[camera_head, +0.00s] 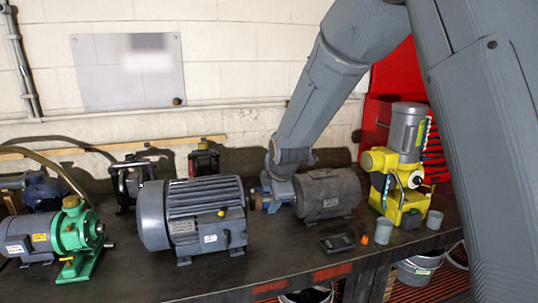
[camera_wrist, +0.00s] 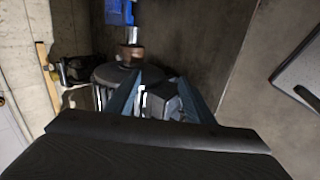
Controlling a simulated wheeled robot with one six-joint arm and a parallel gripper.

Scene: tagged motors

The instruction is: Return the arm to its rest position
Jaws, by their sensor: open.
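My gripper (camera_wrist: 160,82) shows in the wrist view as two blue-grey fingers standing apart, with nothing clearly held between them. A dark round motor end lies beyond the fingers there, beside a brown coupling (camera_wrist: 130,53) and a blue part (camera_wrist: 118,12). In the head view my arm reaches down from the upper right to the bench. Its end is between a large finned grey motor (camera_head: 205,212) and a smaller dark grey motor (camera_head: 328,193). The fingertips are hard to make out there, and I cannot tell whether they touch anything.
A green pump (camera_head: 74,232) stands at the left. A yellow machine with a grey motor (camera_head: 397,180) stands at the right. A dark flat device (camera_head: 337,243) and grey cups (camera_head: 384,230) lie near the front edge. A pale wall (camera_head: 240,55) rises behind the bench.

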